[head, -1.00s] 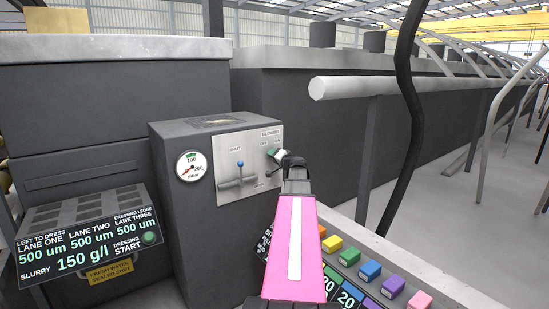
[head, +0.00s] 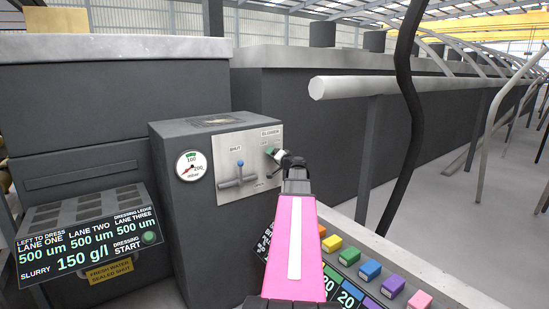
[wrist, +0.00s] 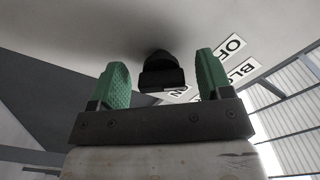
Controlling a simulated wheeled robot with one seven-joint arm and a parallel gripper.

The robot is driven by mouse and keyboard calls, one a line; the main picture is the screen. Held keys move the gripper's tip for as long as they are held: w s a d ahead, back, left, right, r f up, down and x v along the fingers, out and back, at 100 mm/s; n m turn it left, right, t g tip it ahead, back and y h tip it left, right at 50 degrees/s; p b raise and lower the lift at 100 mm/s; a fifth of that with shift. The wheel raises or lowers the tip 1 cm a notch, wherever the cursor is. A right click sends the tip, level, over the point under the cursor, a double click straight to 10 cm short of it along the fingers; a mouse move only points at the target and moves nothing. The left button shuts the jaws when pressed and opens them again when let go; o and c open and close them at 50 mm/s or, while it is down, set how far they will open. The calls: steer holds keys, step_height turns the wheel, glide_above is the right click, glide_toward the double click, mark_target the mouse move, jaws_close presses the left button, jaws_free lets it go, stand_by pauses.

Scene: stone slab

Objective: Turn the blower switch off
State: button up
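The blower switch is a black knob (wrist: 161,74) on the pale panel, seen close up in the wrist view. The labels OFF (wrist: 233,46), BLOWER and part of ON show beside it. My gripper (wrist: 163,82) is open, with one green fingertip on each side of the knob and a gap on both sides. In the head view, my gripper (head: 275,154) is at the upper right of the panel (head: 232,155), just below the BLOWER label (head: 270,133).
A blue-tipped lever (head: 240,167) by a SHUT label is left of my gripper. A pressure gauge (head: 191,166) is further left on the grey cabinet (head: 200,240). Coloured blocks (head: 350,257) line a ledge at lower right. A black cable (head: 404,110) hangs at right.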

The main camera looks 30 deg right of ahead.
steer(key=s, duration=1)
steer(key=shift+s+d, duration=0.4)
steer(key=a+f+n+g+y, duration=0.1)
steer(key=a+f+n+g, duration=0.15)
steer(key=a+f, duration=0.55)
steer(key=a+f+n+g+y, duration=0.15)
steer(key=a+f+g, duration=0.3)
steer(key=a, duration=0.65)
steer(key=a+f+n+g+y, duration=0.1)
steer(key=a+f+g+y, duration=0.15)
steer(key=a+f, duration=0.6)
steer(key=s+a+f+n+g+h, duration=0.2)
steer(key=s+a+f+g+h, duration=0.1)
steer(key=s+a, duration=0.4)
steer(key=s+a+f+n+g+h, duration=0.1)
steer(key=s+a+f+g+h, duration=0.2)
steer(key=s+a+f+g, duration=0.2)
steer(key=s+a+f, duration=0.1)
steer(key=a+f, duration=0.2)
steer(key=a, duration=0.2)
steer(key=shift+s+a+n+h, duration=0.15)
steer(key=shift+s+n+h, duration=0.15)
steer(key=shift+s+n, duration=0.1)
steer(key=shift+f+g, duration=0.1)
steer(key=shift+g, duration=0.15)
steer(key=shift+c, duration=0.3)
